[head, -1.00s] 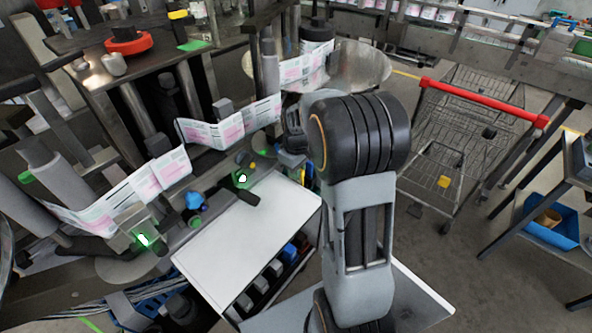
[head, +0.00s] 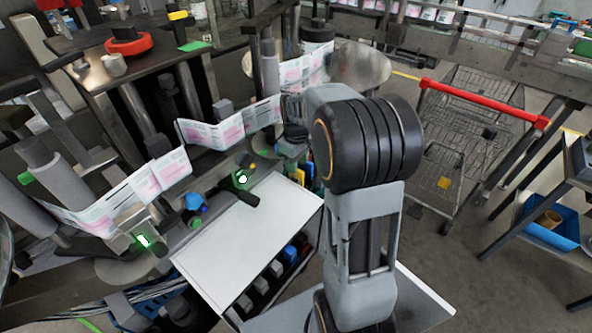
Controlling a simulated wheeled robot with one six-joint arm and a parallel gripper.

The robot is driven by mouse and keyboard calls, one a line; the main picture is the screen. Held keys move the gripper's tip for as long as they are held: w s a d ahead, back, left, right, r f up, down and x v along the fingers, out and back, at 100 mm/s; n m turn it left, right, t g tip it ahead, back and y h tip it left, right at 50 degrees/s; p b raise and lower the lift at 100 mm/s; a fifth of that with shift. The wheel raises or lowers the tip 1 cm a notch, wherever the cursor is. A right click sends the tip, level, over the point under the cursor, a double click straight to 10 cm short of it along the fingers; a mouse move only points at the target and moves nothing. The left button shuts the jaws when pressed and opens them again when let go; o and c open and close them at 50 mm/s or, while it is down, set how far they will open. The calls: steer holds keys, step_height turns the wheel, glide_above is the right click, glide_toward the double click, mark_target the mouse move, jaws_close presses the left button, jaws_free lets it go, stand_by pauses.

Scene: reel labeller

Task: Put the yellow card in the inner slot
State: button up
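My arm reaches away from me, and its end (head: 292,148) hangs beside the machine near the far end of the white-topped cabinet. The gripper's fingers are too small and too covered to make out, so I cannot tell what they hold. A small yellow patch (head: 300,176) shows just below the arm's end, among red, blue and green bits. It may be the yellow card, but I cannot tell for sure. I cannot make out the inner slot.
A printed label web (head: 215,133) runs along the machine on the left. The white cabinet top (head: 240,235) is clear. Two glowing green sensors (head: 242,179) sit at the machine's edge. A cart with a red handle (head: 480,100) and a blue bin (head: 550,230) stand right.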

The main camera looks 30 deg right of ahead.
step_height(320, 180, up, 8)
steer(key=s+a+f+m+t, duration=0.1)
steer(key=s+a, duration=0.3)
steer(key=s, duration=0.4)
steer(key=s+a+f+m+t, duration=0.1)
steer(key=s+a+m+t, duration=0.2)
steer(key=s+a, duration=0.2)
steer(key=s, duration=0.3)
steer(key=shift+a+m, duration=0.3)
steer(key=shift+m, duration=0.1)
steer(key=shift+s, duration=0.1)
